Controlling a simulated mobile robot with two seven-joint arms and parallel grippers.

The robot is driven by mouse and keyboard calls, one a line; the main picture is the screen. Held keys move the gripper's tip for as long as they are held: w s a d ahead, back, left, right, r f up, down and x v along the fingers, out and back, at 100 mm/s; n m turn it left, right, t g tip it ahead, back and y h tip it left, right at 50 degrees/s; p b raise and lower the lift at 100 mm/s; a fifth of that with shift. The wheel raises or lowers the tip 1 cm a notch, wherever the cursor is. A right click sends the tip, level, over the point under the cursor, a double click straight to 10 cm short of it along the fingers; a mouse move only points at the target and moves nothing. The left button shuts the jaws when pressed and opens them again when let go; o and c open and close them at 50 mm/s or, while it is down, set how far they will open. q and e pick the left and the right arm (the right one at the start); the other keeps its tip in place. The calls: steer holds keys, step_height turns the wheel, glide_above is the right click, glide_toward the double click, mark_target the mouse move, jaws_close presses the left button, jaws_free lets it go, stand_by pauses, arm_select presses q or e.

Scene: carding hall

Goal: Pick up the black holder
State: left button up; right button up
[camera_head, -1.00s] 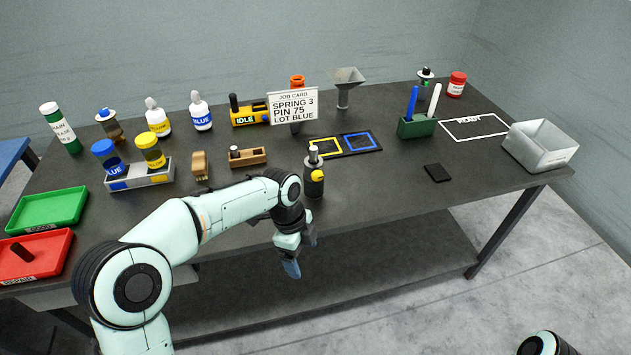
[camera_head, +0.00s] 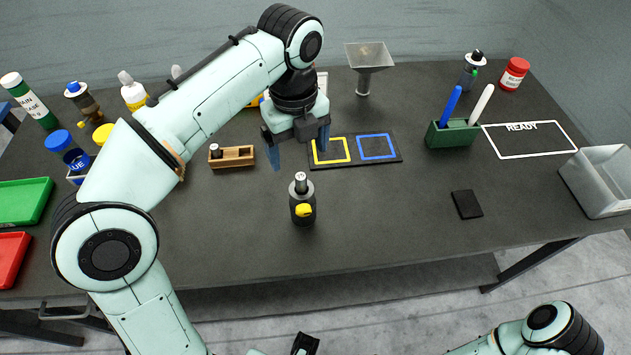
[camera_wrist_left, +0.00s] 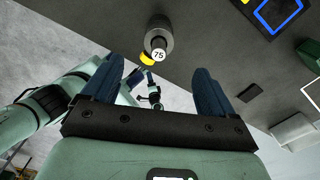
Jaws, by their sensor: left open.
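The black holder (camera_head: 302,205) is a short dark cylinder with a yellow knob on its front and a pale-tipped pin on top. It stands upright on the dark table near the front edge. In the left wrist view the holder (camera_wrist_left: 158,42) shows from above, its white tip marked 75, beyond and between the finger ends. My left gripper (camera_head: 297,150) is open and empty, fingers pointing down, above the table and behind the holder in the head view. It does not touch the holder.
A wooden block (camera_head: 232,157) lies left of the holder. A mat (camera_head: 397,157) with yellow and blue squares lies behind it to the right. A black pad (camera_head: 466,205), green pen stand (camera_head: 453,137) and grey bin (camera_head: 597,185) are farther right. Table around the holder is clear.

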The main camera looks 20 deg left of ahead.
mark_target(299, 176)
arm_select(q)
steer(key=f, duration=0.2)
steer(key=f+b, duration=0.1)
steer(key=f, duration=0.1)
steer(key=f+b, duration=0.1)
steer(key=f, duration=0.2)
steer(key=shift+s, duration=0.4)
steer(key=shift+w+f, duration=0.15)
steer(key=shift+f, duration=0.4)
steer(key=f+b, duration=0.1)
steer(key=f, duration=0.4)
steer(key=shift+d+b, duration=0.2)
steer(key=shift+b, duration=0.15)
arm_select(e)
steer(key=f, duration=0.2)
steer(key=s+f, duration=0.1)
steer(key=shift+s+f, duration=0.2)
steer(key=shift+f, duration=0.2)
arm_select(q)
jaws_close()
